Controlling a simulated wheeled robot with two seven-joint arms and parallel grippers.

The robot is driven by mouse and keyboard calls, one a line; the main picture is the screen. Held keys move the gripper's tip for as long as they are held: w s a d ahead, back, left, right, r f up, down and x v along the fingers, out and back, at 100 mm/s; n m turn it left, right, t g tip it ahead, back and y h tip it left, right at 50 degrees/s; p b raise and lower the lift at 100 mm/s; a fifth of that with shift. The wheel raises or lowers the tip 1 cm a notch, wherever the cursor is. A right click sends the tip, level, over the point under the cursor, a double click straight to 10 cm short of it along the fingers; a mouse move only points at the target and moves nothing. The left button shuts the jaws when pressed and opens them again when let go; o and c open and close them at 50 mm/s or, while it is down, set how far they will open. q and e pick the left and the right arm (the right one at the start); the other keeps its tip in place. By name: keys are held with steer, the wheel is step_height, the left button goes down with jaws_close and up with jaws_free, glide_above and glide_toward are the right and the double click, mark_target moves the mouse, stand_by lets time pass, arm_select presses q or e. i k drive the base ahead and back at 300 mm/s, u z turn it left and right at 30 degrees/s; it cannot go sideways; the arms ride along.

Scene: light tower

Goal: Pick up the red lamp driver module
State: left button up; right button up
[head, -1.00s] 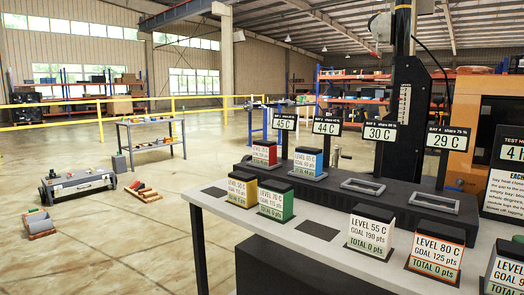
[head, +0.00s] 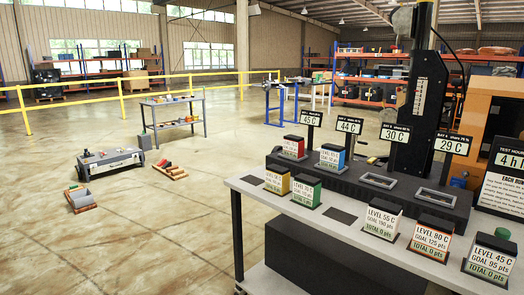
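The red lamp driver module (head: 292,147) is a red block with a dark top and a white label on its front. It sits in the leftmost bay of the dark raised rack (head: 430,200), under the small sign of that bay. A blue module (head: 331,157) sits in the bay to its right. Yellow (head: 277,180) and green (head: 306,190) modules stand in front of it on the table. Neither of my grippers is in view.
The light table (head: 345,232) also carries white (head: 382,219), orange-edged (head: 431,238) and dark-topped (head: 490,258) label blocks. Two rack bays look empty. A grey toolbox (head: 107,163) and small trays lie on the floor at left. Open floor lies between them and the table.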

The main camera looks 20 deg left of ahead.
mark_target(293, 146)
steer(key=u, duration=4.25)
steer(key=i, duration=0.2)
steer(key=z, duration=2.25)
steer(key=i, duration=2.4)
steer(key=z, duration=0.85)
steer(key=i, duration=1.15)
steer(key=z, duration=1.2)
